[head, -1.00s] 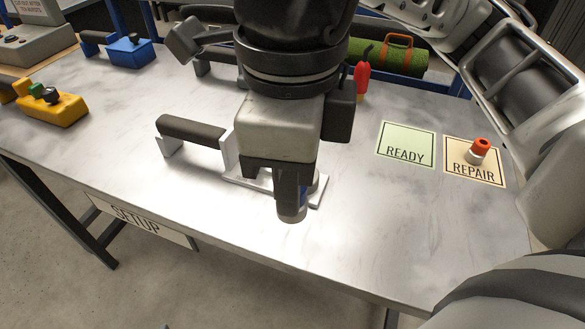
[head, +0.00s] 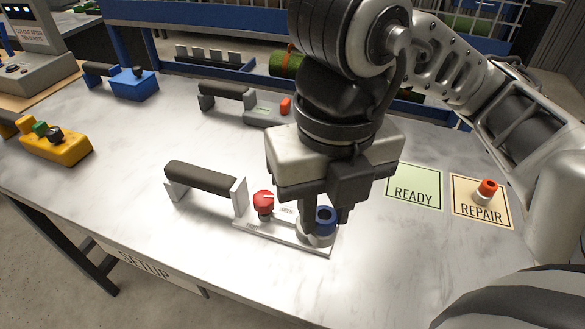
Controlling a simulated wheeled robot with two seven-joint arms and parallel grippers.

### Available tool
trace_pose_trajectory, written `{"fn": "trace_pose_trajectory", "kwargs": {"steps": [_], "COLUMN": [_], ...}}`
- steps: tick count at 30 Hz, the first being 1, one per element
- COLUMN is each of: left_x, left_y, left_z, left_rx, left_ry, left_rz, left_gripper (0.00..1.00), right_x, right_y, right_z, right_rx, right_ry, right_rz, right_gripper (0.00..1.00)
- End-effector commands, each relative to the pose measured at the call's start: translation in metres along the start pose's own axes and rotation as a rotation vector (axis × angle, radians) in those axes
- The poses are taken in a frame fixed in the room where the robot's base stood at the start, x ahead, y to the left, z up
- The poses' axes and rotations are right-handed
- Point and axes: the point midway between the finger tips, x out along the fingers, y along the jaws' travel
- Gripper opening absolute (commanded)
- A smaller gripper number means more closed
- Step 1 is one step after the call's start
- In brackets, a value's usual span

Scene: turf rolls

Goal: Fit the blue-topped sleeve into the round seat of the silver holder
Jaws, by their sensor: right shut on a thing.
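The silver holder (head: 277,237) lies flat on the table, with a black handle (head: 202,177) at its left and a red knob (head: 263,203) on its plate. My right gripper (head: 326,222) points down over the right end of the plate, its fingers shut on the blue-topped sleeve (head: 325,217). The blue ring with its dark hole shows between the fingers. The sleeve stands roughly upright at the round seat. The fingers partly hide the seat, so I cannot tell whether the sleeve is fully down in it. My left gripper is not in view.
An orange-topped sleeve (head: 487,190) stands on the REPAIR card (head: 467,211). The READY card (head: 414,196) is empty. Another handled holder (head: 262,114) lies behind, with blue (head: 134,85) and yellow (head: 56,147) tools at left. The front table edge is close.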

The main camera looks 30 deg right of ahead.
Motion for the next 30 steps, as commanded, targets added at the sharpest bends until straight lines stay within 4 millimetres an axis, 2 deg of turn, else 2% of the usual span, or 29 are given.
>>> {"fn": "trace_pose_trajectory", "kwargs": {"steps": [1, 4, 6, 9, 12, 17, 19, 24, 30], "left_x": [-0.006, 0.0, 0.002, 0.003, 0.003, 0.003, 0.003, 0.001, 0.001], "left_y": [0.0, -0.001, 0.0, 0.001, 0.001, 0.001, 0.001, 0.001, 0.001], "left_z": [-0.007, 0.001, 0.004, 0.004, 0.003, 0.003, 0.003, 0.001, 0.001], "left_rx": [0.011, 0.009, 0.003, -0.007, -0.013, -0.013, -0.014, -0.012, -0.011], "left_ry": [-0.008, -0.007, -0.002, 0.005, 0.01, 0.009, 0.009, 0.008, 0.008], "left_rz": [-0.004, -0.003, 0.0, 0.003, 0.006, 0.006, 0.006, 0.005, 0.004], "left_gripper": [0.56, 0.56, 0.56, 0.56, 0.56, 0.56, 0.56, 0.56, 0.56], "right_x": [-0.001, 0.018, 0.036, 0.052, 0.06, 0.068, 0.076, 0.099, 0.105], "right_y": [-0.004, -0.011, -0.013, -0.017, -0.02, -0.021, -0.023, -0.023, -0.023], "right_z": [0.006, 0.032, 0.042, 0.055, 0.065, 0.072, 0.078, 0.077, 0.078], "right_rx": [0.005, 0.01, 0.005, 0.002, 0.001, 0.0, 0.001, -0.002, -0.003], "right_ry": [0.011, 0.006, 0.008, 0.005, 0.001, 0.001, 0.001, 0.002, -0.002], "right_rz": [-0.008, -0.007, -0.005, -0.004, -0.005, -0.004, -0.005, -0.005, -0.003], "right_gripper": [0.02, 0.02, 0.02, 0.02, 0.02, 0.02, 0.02, 0.0, 0.0]}}
